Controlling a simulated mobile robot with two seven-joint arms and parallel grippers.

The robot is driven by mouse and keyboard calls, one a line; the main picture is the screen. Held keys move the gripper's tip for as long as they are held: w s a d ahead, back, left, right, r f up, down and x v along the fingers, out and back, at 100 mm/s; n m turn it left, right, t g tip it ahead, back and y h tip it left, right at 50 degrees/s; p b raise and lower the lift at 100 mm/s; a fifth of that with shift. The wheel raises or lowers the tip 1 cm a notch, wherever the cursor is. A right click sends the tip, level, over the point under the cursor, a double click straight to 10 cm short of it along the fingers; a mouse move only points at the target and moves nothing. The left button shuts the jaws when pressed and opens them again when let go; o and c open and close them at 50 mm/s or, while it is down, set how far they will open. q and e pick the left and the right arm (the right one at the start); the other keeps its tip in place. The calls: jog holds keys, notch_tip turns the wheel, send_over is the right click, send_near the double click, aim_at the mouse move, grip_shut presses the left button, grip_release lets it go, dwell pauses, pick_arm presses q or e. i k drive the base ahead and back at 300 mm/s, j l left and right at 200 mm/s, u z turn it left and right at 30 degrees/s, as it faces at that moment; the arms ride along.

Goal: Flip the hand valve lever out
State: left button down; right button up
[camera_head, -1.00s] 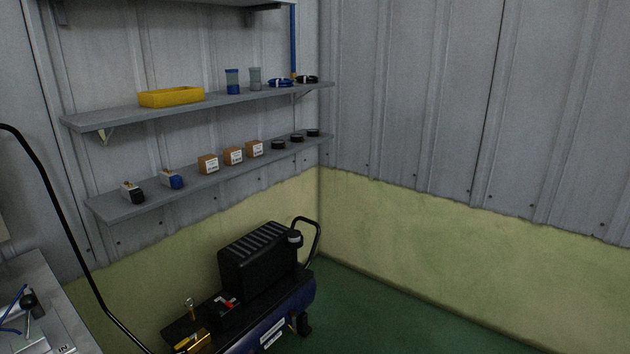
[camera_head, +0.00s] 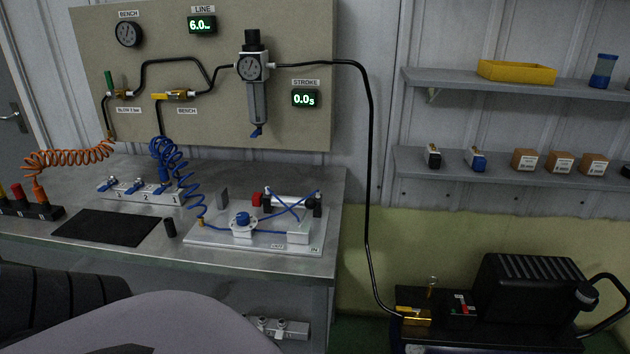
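Several valves show in the head view, and I cannot tell which is the hand valve. On the wall panel, a green lever (camera_head: 108,82) points up and a yellow lever (camera_head: 160,97) lies about level, pointing left. On the bench, a manifold (camera_head: 142,193) carries several blue levers (camera_head: 136,183). A metal plate (camera_head: 205,236) holds a valve with a round blue top (camera_head: 242,218), a red-ended cylinder and blue tubing. Neither of my grippers is in view. Nothing is seen touching the valves.
A steel bench (camera_head: 290,168) carries a black mat (camera_head: 106,227) and a coiled orange hose (camera_head: 68,156). A black pipe (camera_head: 369,180) runs down to the compressor (camera_head: 525,287) at right. Shelves (camera_head: 510,167) hold small boxes. My grey and black parts cover the lower left.

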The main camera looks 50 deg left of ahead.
aim_at(310, 203)
jog(key=i+l+u, duration=0.15)
jog(key=l+u, duration=0.2)
jog(key=i+l+u, duration=0.1)
jog(key=l+u, duration=0.25)
jog(key=i+l+u, duration=0.1)
jog(key=l+u, duration=0.25)
jog(key=l, duration=0.25)
